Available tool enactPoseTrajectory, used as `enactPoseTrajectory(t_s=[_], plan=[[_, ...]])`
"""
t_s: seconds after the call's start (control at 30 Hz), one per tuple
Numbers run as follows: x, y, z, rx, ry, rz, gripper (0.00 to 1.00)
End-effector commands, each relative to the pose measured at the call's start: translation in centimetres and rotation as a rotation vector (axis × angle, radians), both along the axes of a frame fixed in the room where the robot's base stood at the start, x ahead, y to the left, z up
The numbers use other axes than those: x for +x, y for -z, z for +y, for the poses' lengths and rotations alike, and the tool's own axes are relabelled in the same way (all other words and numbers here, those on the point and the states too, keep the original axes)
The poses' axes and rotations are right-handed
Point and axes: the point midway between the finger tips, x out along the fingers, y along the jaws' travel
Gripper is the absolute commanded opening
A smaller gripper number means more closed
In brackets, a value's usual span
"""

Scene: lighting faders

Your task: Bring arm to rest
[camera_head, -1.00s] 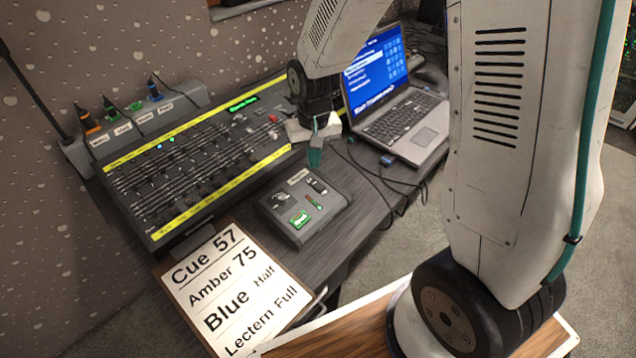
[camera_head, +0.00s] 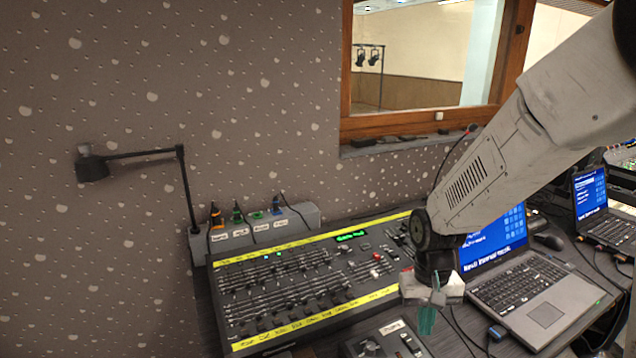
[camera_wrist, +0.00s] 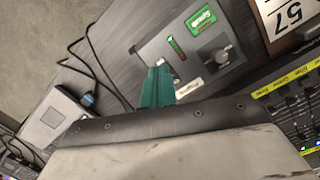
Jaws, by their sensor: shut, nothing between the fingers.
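My gripper (camera_head: 428,318) is at the lower right of the head view, with its teal fingers together and pointing down. It hangs above the desk between the lighting desk (camera_head: 310,281) and the open laptop (camera_head: 530,291). A small grey control box (camera_head: 388,341) lies below and left of it, cut by the bottom edge. In the wrist view the shut teal fingers (camera_wrist: 158,86) show over the desk beside the grey box (camera_wrist: 158,46), with nothing between them. I cannot tell the exact height of the fingers above the desk.
A plug strip (camera_head: 262,229) and a black lamp (camera_head: 95,167) stand at the wall. A second laptop (camera_head: 597,209) is at the far right. Cables (camera_wrist: 92,62) run beside the first laptop. A cue card (camera_wrist: 284,17) shows in the wrist view.

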Motion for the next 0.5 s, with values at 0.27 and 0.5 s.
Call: enactPoseTrajectory(t_s=[0.27, 0.5], plan=[[-6.5, -7.4, -1.0, 0.008, -0.051, 0.027, 0.0], [-12.9, -13.2, -1.9, 0.015, -0.079, -0.019, 0.0]])
